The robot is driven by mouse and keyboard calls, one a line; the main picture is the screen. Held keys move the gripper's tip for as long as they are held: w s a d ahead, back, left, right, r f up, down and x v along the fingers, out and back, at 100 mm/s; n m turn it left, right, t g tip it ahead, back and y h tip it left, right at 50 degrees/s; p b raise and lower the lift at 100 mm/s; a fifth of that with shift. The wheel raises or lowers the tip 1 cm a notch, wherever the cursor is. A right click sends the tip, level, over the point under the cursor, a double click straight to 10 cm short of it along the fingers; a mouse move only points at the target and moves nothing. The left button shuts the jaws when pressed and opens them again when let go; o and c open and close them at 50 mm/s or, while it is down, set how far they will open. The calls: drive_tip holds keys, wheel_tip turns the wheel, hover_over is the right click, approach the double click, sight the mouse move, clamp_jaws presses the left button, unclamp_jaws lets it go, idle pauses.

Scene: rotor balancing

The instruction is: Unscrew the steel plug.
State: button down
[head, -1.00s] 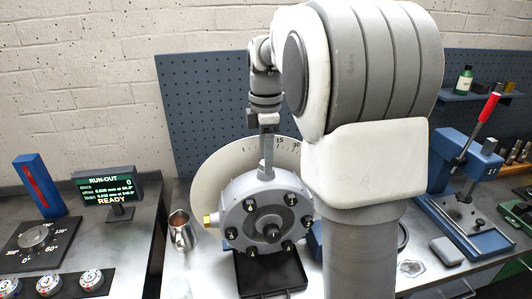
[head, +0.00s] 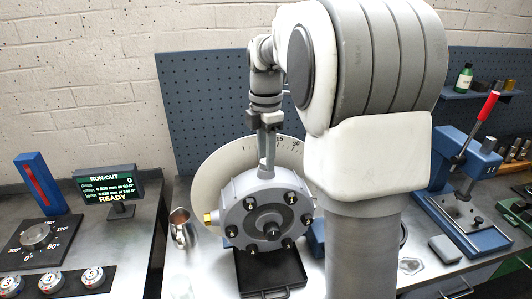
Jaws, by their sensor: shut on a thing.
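The grey round housing (head: 240,196) stands upright at the centre of the head view, with several dark bolts around its face and a dark hub. A brass plug (head: 208,219) sticks out of its left side. My gripper (head: 266,122) is above the housing, pointing down, shut on a grey upright shaft (head: 267,150). The shaft's lower end meets the top of the housing. I cannot make out a separate steel plug there; the shaft's foot is too small to tell.
A pale graduated disc (head: 215,172) stands behind the housing, and a black tray (head: 262,270) lies below it. A metal cup (head: 181,228) is to the left. A run-out display (head: 106,187) reads READY. A blue press (head: 465,190) with a red-handled lever stands right.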

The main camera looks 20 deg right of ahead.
drive_tip(key=n+p, duration=0.1)
drive_tip(key=n, duration=0.5)
drive_tip(key=shift+r, duration=0.15)
drive_tip(key=n+p, duration=0.2)
drive_tip(key=n, duration=0.3)
drive_tip(key=shift+n, duration=0.4)
drive_tip(key=shift+d+n+p, duration=0.1)
drive_tip(key=shift+n+p, duration=0.6)
drive_tip(key=shift+n, duration=0.3)
drive_tip(key=shift+s+p, duration=0.1)
drive_tip(key=shift+p, duration=0.55)
drive_tip(key=shift+n+p, duration=0.5)
drive_tip(key=shift+p, duration=0.1)
